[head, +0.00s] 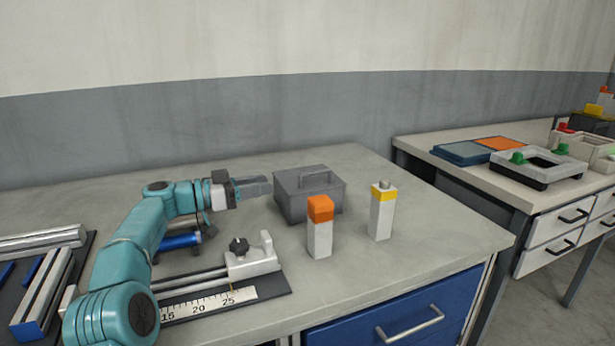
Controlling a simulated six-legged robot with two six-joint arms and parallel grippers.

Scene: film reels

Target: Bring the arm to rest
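My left arm (125,260), teal, comes in from the lower left and reaches over the table (440,235). My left gripper (262,187) is dark grey and points right, close to the left side of a grey lidded box (312,200) in this view. I cannot tell whether it touches the box. The fingers are seen from the side, so their gap is unclear; nothing shows held in them. My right gripper is not in view.
A white block with an orange top (320,240) and one with a yellow band (382,218) stand upright near the box. A ruled slide fixture (252,258) lies below the arm. A second table (470,170) holds trays and fixtures. The table's right front is clear.

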